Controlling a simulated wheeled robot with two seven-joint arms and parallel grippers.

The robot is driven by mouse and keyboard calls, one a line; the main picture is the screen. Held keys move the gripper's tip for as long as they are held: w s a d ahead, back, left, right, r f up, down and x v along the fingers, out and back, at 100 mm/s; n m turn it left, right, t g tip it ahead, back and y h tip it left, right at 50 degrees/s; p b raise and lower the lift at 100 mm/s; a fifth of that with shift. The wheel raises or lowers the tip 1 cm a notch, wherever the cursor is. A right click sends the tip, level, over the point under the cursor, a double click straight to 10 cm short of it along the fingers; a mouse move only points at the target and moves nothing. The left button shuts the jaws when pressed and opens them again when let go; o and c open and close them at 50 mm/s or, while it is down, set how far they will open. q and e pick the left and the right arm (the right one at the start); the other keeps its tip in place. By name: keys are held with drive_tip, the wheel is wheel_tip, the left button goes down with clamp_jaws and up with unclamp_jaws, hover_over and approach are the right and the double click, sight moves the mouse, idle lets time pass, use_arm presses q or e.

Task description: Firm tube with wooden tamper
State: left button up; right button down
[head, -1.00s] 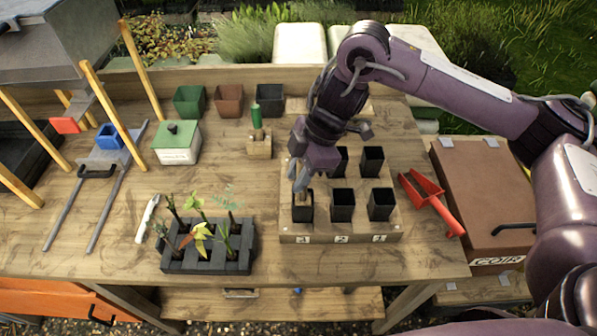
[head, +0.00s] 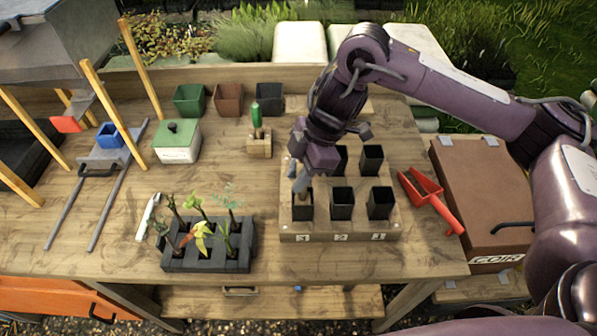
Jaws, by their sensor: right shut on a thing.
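My right gripper (head: 301,182) is over the front-left black tube (head: 303,211), which stands in the wooden rack (head: 340,236) at the label 3. It is shut on the wooden tamper (head: 304,198), whose light wooden part shows at the mouth of that tube. Whether the tamper touches the soil inside is hidden. Black tubes also stand at label 2 (head: 342,205) and label 1 (head: 380,204), with more in the row behind. My arm hides the back-left part of the rack. My left gripper is not in view.
A red scoop (head: 432,199) lies right of the rack, beside the brown coir box (head: 480,195). A dark tray of seedlings (head: 206,262) stands front left. A wooden block with a green-handled tool (head: 259,145) stands behind. A green-lidded box (head: 177,142) and coloured pots (head: 229,100) are farther back.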

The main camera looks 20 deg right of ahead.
drive_tip(key=shift+s, duration=0.1)
idle(0.4)
wheel_tip(320, 180, up, 11)
drive_tip(key=p, duration=1.1)
idle(0.4)
drive_tip(key=shift+w+f, duration=0.1)
drive_tip(key=shift+w, duration=0.1)
idle(0.7)
